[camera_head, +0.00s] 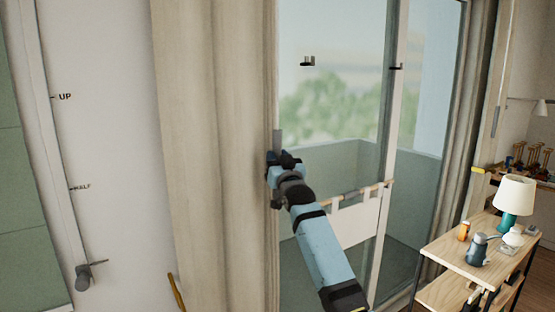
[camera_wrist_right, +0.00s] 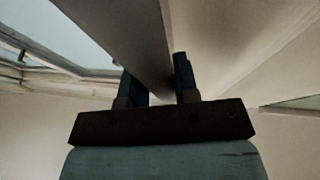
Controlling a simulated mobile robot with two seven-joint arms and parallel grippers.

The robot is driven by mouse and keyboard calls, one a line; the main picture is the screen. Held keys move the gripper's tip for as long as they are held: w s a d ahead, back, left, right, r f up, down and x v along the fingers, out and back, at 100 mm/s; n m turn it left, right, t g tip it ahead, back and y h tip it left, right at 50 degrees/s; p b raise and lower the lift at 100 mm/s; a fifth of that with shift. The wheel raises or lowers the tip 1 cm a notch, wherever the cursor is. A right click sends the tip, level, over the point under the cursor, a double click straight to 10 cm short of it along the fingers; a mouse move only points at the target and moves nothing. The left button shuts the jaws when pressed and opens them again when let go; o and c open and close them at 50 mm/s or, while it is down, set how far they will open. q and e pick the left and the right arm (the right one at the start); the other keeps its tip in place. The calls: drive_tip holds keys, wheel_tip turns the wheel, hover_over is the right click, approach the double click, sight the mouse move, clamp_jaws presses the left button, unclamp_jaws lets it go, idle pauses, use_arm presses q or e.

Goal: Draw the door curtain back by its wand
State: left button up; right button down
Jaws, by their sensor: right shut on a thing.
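A beige curtain (camera_head: 212,150) hangs in long folds left of the glass door (camera_head: 335,110). The glass to its right is uncovered. My right gripper (camera_head: 279,158) is at the curtain's right edge, shut on the grey wand (camera_head: 277,139). A short length of the wand shows above the jaws; its lower part is hidden behind my gripper and arm. In the right wrist view, the wand (camera_wrist_right: 140,35) runs as a long strip down between the two fingers (camera_wrist_right: 160,85). My left gripper is not in view.
A second curtain (camera_head: 477,100) hangs at the door's right side. A wooden table (camera_head: 462,257) with a lamp (camera_head: 513,200) and a grey jug stands at the right. A wall strip marked UP and HALF, with a crank (camera_head: 84,280), is at the left.

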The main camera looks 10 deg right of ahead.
drive_tip(key=shift+a+f, duration=0.1)
drive_tip(key=shift+a, duration=0.1)
drive_tip(key=c, duration=1.2)
unclamp_jaws()
drive_tip(key=o, duration=0.3)
drive_tip(key=shift+a, duration=0.1)
drive_tip(key=shift+s, duration=0.1)
drive_tip(key=b+v, duration=0.3)
drive_tip(key=v, duration=1)
drive_tip(key=shift+s, duration=0.4)
